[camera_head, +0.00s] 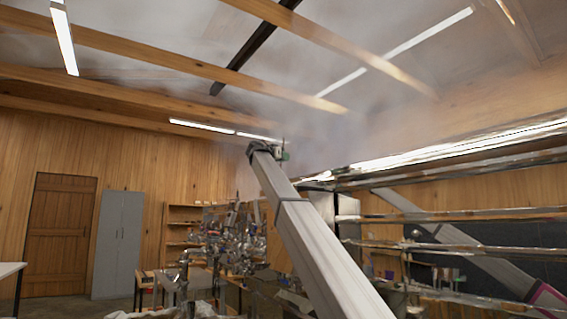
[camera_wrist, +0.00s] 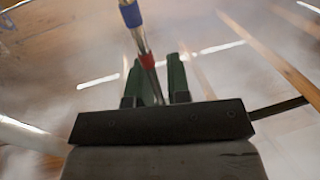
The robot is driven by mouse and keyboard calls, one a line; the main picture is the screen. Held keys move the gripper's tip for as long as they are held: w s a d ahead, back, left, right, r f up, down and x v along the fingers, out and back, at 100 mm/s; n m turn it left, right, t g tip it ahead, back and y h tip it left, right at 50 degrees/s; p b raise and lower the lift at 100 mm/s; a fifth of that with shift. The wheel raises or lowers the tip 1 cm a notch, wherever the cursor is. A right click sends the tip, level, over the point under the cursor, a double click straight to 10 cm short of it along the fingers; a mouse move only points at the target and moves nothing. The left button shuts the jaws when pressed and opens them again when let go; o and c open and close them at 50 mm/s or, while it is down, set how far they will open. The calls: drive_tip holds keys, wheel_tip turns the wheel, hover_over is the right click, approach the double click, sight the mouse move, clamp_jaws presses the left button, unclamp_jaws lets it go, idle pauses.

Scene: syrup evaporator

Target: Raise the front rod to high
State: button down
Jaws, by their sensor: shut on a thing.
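The front rod (camera_wrist: 141,40) is a thin metal rod with a blue band near its upper end and a red band lower down. In the wrist view it runs from the top edge down between the green fingers. My gripper (camera_wrist: 156,72) is shut on the rod, below the red band. In the head view my gripper (camera_head: 281,151) is small, at the top end of my raised arm, against haze. The rod is too small there to make out clearly, and its lower end is hidden in the wrist view.
Shiny metal pans and rails (camera_head: 460,215) of the evaporator stand at the right. Wooden ceiling beams (camera_head: 170,65) and steam are overhead. A grey cabinet (camera_head: 118,243), a wooden door (camera_head: 60,235) and shelves (camera_head: 182,225) stand along the back wall.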

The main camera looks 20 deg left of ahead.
drive_tip(key=c, duration=1.3)
unclamp_jaws()
drive_tip(key=shift+r, duration=0.25)
drive_tip(key=v, duration=1)
drive_tip(key=shift+s+a, duration=0.2)
drive_tip(key=shift+s, duration=0.15)
drive_tip(key=shift+s, duration=0.1)
